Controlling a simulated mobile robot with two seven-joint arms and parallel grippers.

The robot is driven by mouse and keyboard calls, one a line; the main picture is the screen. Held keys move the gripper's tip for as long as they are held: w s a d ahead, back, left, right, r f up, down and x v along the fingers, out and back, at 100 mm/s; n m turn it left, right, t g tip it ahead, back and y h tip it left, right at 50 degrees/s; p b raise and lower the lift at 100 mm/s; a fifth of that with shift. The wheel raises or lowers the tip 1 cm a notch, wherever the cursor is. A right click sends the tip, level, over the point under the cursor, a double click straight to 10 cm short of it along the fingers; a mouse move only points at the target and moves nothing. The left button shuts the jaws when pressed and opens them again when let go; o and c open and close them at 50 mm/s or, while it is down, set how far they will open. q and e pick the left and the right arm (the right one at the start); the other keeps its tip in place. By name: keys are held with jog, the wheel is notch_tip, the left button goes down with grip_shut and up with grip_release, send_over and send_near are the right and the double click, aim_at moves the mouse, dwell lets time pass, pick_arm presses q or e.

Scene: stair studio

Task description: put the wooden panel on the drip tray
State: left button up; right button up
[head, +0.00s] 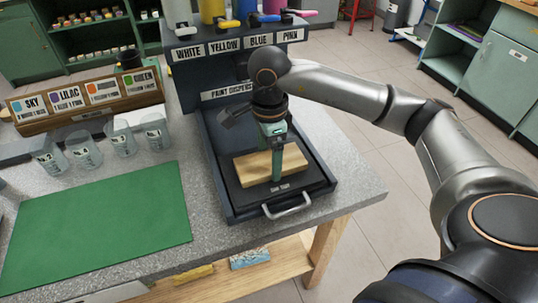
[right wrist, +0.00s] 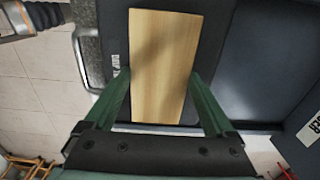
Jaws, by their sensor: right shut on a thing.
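The wooden panel (head: 250,170) is a light wood board. It lies flat over the dark drip tray (head: 309,176), near the tray's front label and metal handle. I cannot tell whether it touches the tray floor or is just above it. My right gripper (head: 277,164) comes down from above with green fingers, shut on the panel. In the right wrist view, the panel (right wrist: 165,40) sits between the two fingertips (right wrist: 158,80), one on each long side, with the dark tray around it. My left gripper is not in view.
The paint dispenser (head: 240,40) with colour labels stands behind the tray. Left of it are several clear cups (head: 83,150), a wooden label rack (head: 90,100) and a green mat (head: 100,225). Bare grey counter (head: 345,175) lies to the tray's right.

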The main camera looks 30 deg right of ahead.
aim_at(269, 161)
jog(key=shift+f, duration=0.2)
jog(key=o, duration=1.1)
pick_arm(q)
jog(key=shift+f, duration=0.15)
pick_arm(e)
jog(key=shift+o, duration=0.2)
jog(key=shift+r, duration=0.1)
jog(key=shift+r, duration=0.4)
pick_arm(q)
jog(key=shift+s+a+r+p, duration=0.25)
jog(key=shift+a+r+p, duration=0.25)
jog(key=shift+p, duration=0.3)
pick_arm(e)
notch_tip(269, 161, up, 12)
jog(key=shift+f, duration=0.25)
